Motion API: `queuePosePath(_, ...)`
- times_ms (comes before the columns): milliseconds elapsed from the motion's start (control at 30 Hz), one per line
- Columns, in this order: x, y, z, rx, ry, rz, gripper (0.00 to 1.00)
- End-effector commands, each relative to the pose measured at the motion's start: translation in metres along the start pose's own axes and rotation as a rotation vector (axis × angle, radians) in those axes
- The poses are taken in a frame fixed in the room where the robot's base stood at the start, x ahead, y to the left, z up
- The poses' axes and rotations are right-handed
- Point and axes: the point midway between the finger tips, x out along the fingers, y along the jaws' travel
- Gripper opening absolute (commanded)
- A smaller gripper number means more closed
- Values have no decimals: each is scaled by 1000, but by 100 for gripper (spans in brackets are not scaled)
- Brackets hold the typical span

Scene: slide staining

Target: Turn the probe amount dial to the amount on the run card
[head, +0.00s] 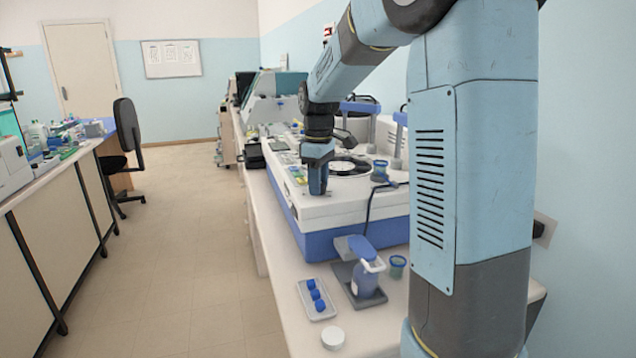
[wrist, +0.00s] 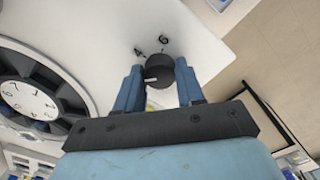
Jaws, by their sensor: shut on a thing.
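My gripper (wrist: 160,92) is shut on the dark round dial (wrist: 160,70) in the wrist view, with one blue finger on each side of it. A light pointer mark shows on the dial. The numbers 4 and 6 are printed on the white panel (wrist: 110,38) beyond the dial; other marks are hidden. In the head view my gripper (head: 318,180) points down at the near left part of the white and blue machine (head: 335,212), and hides the dial there. I cannot pick out the run card.
A round black carousel (wrist: 62,100) with a clock-like face lies left of the dial in the wrist view. On the bench in front of the machine stand a dispenser bottle (head: 365,278), a tray with blue caps (head: 317,300) and a white lid (head: 332,338). The aisle floor (head: 180,230) is clear.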

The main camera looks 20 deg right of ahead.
Motion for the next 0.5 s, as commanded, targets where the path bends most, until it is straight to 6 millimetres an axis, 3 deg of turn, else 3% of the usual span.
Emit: queuePosePath(500, -1, 1, 0, 480, 2, 2, 7)
